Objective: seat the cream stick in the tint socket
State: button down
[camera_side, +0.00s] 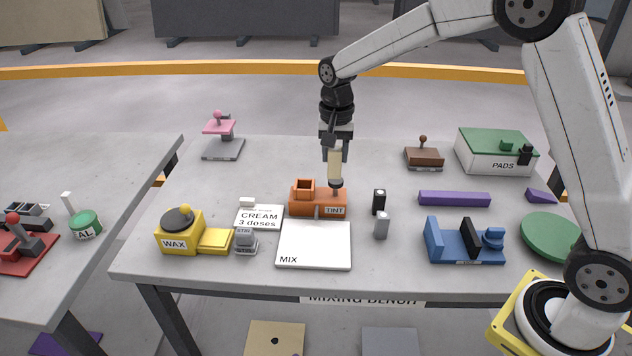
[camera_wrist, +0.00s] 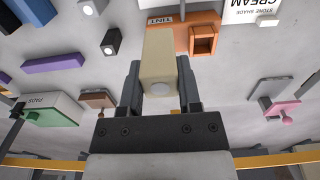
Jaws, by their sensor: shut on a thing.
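My gripper (camera_side: 335,150) points straight down over the mixing bench and is shut on the cream stick (camera_side: 335,165). The stick is a pale, upright square bar; in the wrist view (camera_wrist: 158,58) it stands between the two dark fingers. The orange tint block (camera_side: 300,208), labelled TINT, lies below it, and also shows in the wrist view (camera_wrist: 183,38). An open square socket (camera_side: 305,186) rises at the block's left.
Black (camera_side: 379,201) and grey (camera_side: 381,226) small blocks stand close right. A yellow WAX unit (camera_side: 180,232) and blue fixture (camera_side: 464,243) stand farther out.

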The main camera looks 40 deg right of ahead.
jog(key=w+f, duration=0.8)
jog(key=w, duration=0.2)
jog(key=shift+w, duration=0.15)
jog(key=shift+w+f, duration=0.15)
jog(key=shift+f, duration=1.65)
jog(key=shift+f, duration=0.1)
jog(key=shift+c, duration=1.4)
grip_release()
